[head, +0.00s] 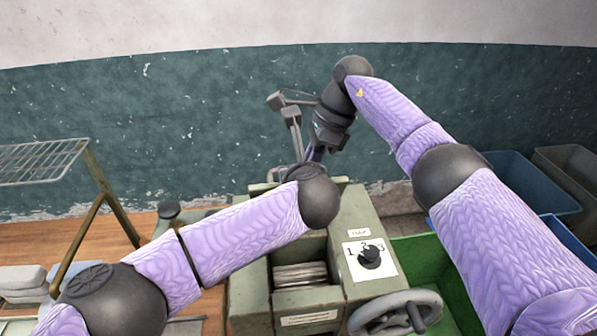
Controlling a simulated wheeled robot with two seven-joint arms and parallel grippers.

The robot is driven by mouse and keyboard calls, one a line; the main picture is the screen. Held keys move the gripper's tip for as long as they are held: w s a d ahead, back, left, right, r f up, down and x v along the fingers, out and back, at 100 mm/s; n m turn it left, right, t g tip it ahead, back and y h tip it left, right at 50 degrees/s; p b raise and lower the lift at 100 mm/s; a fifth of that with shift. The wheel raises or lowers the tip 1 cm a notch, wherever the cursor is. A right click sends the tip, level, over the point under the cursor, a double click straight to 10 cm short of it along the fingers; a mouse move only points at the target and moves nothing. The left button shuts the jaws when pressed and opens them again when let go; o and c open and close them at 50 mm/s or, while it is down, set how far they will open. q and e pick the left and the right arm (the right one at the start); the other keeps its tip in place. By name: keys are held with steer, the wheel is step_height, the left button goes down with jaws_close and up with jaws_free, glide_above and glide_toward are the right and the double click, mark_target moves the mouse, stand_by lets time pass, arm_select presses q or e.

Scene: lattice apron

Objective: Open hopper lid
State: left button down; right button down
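The green machine (360,210) stands in front of me, with an open bay holding a stack of flat grey plates (300,275). A pale green edge (335,181) shows at its far end; I cannot tell whether it belongs to the hopper lid. My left arm reaches in over the machine, and its dark joint (320,196) covers part of the top. My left gripper is hidden. My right arm bends over at the back, its dark wrist (333,115) above the far end. Grey jointed pieces (291,115) show beside it; whether they are gripper fingers is unclear.
A dial (370,256) marked 1, 2, 3 and a grey handwheel (395,314) are on the machine's near right. A green bin (420,258) and blue bins (535,185) stand right. A wire rack (40,162) and grey blocks (22,280) are on the wooden table at left.

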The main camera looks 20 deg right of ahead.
arm_select(q)
steer(key=shift+w+d, duration=0.1)
steer(key=shift+w, duration=0.3)
arm_select(e)
steer(key=shift+f, duration=0.1)
arm_select(q)
steer(key=shift+w, duration=0.25)
arm_select(e)
steer(key=shift+a, duration=0.15)
steer(key=shift+s, duration=0.1)
